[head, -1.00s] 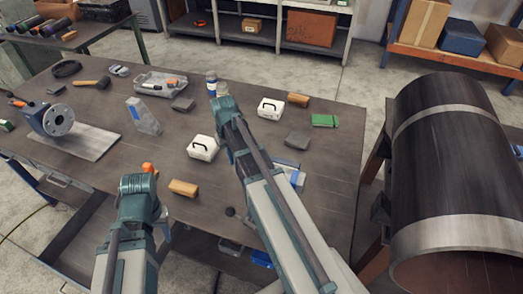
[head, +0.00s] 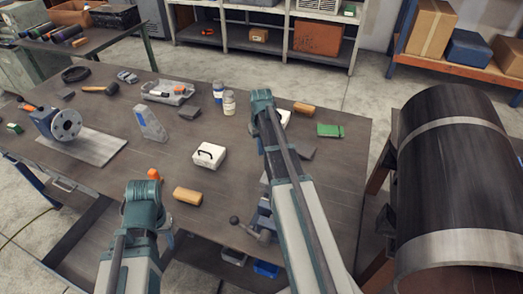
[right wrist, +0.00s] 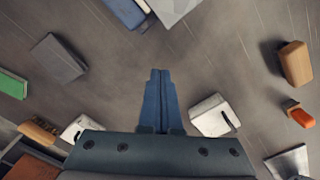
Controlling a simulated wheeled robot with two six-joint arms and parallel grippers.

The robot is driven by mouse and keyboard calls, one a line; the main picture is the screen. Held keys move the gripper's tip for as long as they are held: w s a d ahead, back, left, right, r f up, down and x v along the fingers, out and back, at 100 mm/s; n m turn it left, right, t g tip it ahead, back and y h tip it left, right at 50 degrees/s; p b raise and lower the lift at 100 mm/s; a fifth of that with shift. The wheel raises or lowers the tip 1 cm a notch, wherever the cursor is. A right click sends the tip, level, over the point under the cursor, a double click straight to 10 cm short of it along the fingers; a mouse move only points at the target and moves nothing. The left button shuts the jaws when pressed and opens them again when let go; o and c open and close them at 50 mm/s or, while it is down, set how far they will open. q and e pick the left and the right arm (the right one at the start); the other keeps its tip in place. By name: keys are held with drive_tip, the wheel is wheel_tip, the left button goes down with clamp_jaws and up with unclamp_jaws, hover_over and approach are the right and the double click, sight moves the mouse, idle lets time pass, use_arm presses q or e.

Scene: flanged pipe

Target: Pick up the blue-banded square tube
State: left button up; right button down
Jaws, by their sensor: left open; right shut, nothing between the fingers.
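The blue-banded square tube (head: 152,126) is a light grey piece with a blue band near its far end. It lies slanted on the table left of centre, clear of both grippers. In the right wrist view, a light piece cut off at the lower right corner may be its end. My left gripper (head: 145,190) is at the near side of the table, open, its fingers mostly hidden by my wrist. My right gripper (head: 262,102) is over the right half of the table; its blue fingers (right wrist: 160,98) are shut and empty.
A white box (head: 208,157) and wooden block (head: 187,195) lie between my arms. A grey block (right wrist: 58,57) and green block (head: 330,130) are on the right.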

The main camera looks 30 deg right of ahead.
wheel_tip(320, 180, down, 8)
drive_tip(key=b, duration=0.7)
drive_tip(key=s, duration=0.1)
drive_tip(key=s+r+p, duration=0.1)
drive_tip(key=s, duration=0.1)
drive_tip(key=shift+s+a, duration=0.1)
drive_tip(key=shift+a, duration=0.05)
drive_tip(key=shift+s, duration=0.35)
drive_tip(key=s, duration=0.5)
drive_tip(key=shift+s+a, duration=0.1)
drive_tip(key=shift+a, duration=0.15)
drive_tip(key=shift+w, duration=0.2)
